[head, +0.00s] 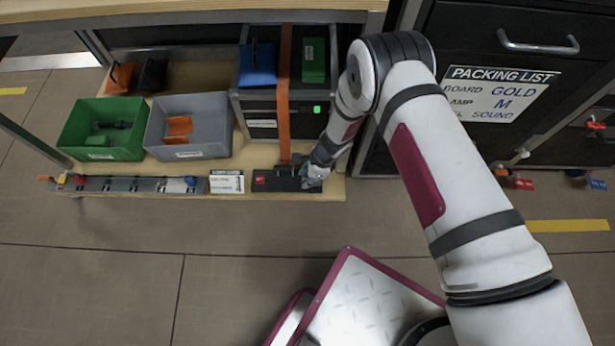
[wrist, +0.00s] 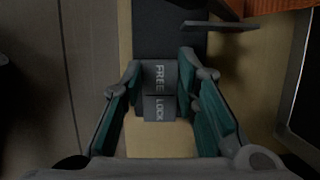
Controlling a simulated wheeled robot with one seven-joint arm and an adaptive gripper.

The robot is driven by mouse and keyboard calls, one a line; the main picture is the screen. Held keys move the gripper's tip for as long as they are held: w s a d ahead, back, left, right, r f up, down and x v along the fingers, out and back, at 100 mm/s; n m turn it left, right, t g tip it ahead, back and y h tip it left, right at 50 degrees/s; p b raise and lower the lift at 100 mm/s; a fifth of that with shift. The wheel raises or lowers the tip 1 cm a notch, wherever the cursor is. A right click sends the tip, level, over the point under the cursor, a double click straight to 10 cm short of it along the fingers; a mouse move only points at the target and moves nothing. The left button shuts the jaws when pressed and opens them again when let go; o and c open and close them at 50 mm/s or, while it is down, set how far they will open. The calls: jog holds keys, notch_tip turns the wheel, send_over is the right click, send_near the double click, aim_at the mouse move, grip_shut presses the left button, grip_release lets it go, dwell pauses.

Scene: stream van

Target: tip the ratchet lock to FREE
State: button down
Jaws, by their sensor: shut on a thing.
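The ratchet lock (wrist: 158,106) is a dark grey block in the wrist view, with two faces lettered FREE and LOCK. FREE is toward the dark ratchet base, LOCK toward my palm. My gripper (wrist: 161,78) has its teal-padded fingers on either side of the block and is shut on it. I cannot tell clearly which way the lock is tipped. In the head view my gripper (head: 313,178) is at the right end of the dark ratchet base (head: 276,182), by the shelf's front edge. There it hides the lock.
An orange strap (head: 284,95) runs down over a dark case (head: 262,105) to the ratchet. A grey bin (head: 158,150) and a green bin (head: 72,143) stand left. A white label card (head: 227,182) is beside the base. Black drawers (head: 470,100) stand to the right.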

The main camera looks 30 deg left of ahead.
aim_at(306, 179)
jog(key=shift+s+a+f+t+h+b, duration=0.15)
jog(key=shift+f+t+h+b, duration=0.1)
jog(key=shift+t+h+b, duration=0.25)
jog(key=shift+s+d+f+t+h+b, duration=0.1)
jog(key=shift+s+f+t+h+b, duration=0.15)
jog(key=shift+h+b, duration=0.35)
jog(key=shift+w+h, duration=0.15)
jog(key=shift+h, duration=0.15)
jog(key=shift+r, duration=0.1)
jog(key=shift+a, duration=0.1)
jog(key=c, duration=1.2)
grip_release()
jog(key=shift+c, duration=0.2)
jog(key=shift+r, duration=0.1)
jog(key=shift+a+r, duration=0.1)
jog(key=shift+w+r, duration=0.1)
jog(key=shift+r, duration=0.15)
notch_tip(306, 179, up, 11)
jog(key=shift+r, duration=0.15)
